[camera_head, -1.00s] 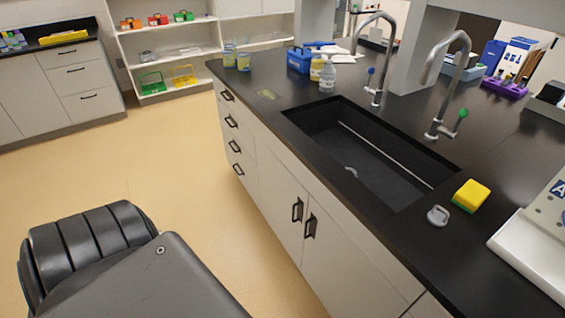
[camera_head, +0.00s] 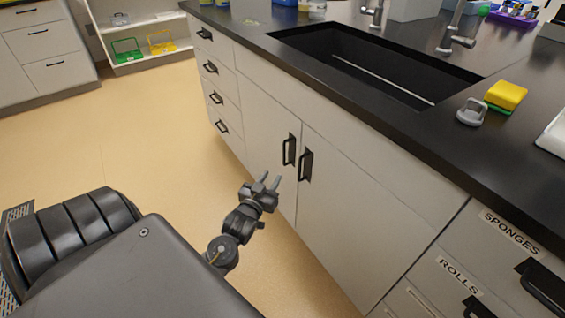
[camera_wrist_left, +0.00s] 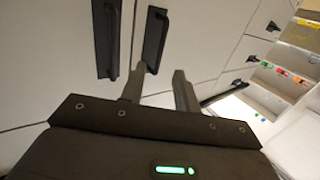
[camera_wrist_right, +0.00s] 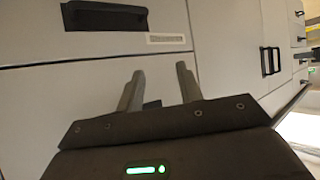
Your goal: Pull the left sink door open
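The left sink door (camera_head: 262,140) is closed. Its black bar handle (camera_head: 289,149) is upright near the door's right edge. The right door (camera_head: 345,215) is closed too, with its own black handle (camera_head: 306,165) beside the first. My left gripper (camera_head: 269,179) is open and empty, just below and in front of the left door's handle. In the left wrist view, the left door's handle (camera_wrist_left: 155,38) is ahead of the spread fingers, apart from them; the right door's handle (camera_wrist_left: 107,40) is beside it. My right gripper (camera_wrist_right: 160,88) is open and empty, facing drawer fronts.
The black counter with a sink (camera_head: 370,65) juts above the doors. Drawers (camera_head: 212,85) stand left of the doors, and labelled drawers (camera_head: 455,270) stand to the right. A yellow sponge (camera_head: 506,95) lies on the counter. The floor (camera_head: 150,130) before the cabinet is clear.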

